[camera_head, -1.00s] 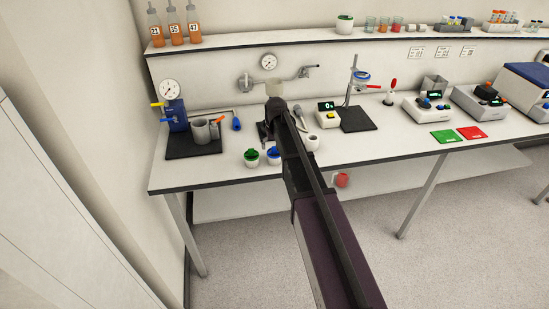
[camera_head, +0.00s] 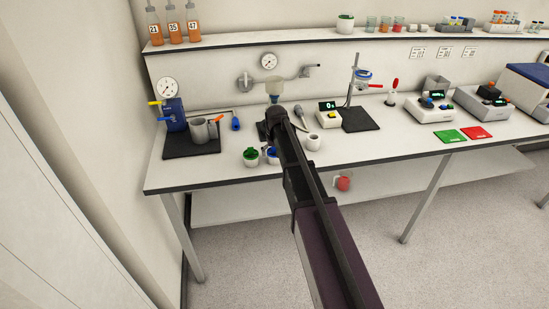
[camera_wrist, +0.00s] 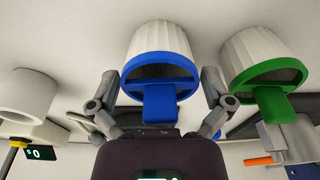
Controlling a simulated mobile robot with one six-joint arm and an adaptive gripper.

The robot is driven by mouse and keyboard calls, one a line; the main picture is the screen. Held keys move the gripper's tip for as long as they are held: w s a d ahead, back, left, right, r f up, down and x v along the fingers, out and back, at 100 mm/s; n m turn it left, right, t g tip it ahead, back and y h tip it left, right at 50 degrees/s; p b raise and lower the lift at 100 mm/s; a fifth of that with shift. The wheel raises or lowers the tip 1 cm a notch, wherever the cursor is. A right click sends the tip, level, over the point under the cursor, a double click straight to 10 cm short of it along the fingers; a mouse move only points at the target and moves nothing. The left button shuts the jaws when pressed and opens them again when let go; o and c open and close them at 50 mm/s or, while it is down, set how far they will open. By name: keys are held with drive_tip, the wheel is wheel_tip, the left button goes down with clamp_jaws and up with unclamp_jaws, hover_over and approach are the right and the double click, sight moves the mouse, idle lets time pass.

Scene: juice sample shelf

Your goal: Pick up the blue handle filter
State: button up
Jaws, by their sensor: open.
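The blue handle filter (camera_wrist: 160,70) is a white ribbed cup with a blue rim and a blue handle, in the middle of the wrist view. In the head view the blue handle filter (camera_head: 271,158) shows on the bench, partly hidden behind my arm. My gripper (camera_wrist: 158,92) is open and empty. Its two fingers stand apart on either side of the blue handle in the wrist view; I cannot tell whether they touch it. In the head view the fingers are hidden by my arm.
A similar green handle filter (camera_wrist: 265,65) stands close beside the blue one; the head view shows it too (camera_head: 250,157). A white cup (camera_head: 313,143) and a small scale (camera_head: 328,117) stand to the right.

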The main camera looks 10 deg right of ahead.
idle(0.3)
drive_tip(key=c, duration=0.7)
drive_tip(key=shift+r, duration=0.2)
wheel_tip(320, 180, up, 4)
drive_tip(key=p, duration=0.4)
drive_tip(key=shift+f, duration=0.2)
drive_tip(key=s, duration=1)
drive_tip(key=s+r+p, duration=0.1)
drive_tip(key=s, duration=0.5)
drive_tip(key=shift+d, duration=0.35)
drive_tip(key=shift+a, duration=0.1)
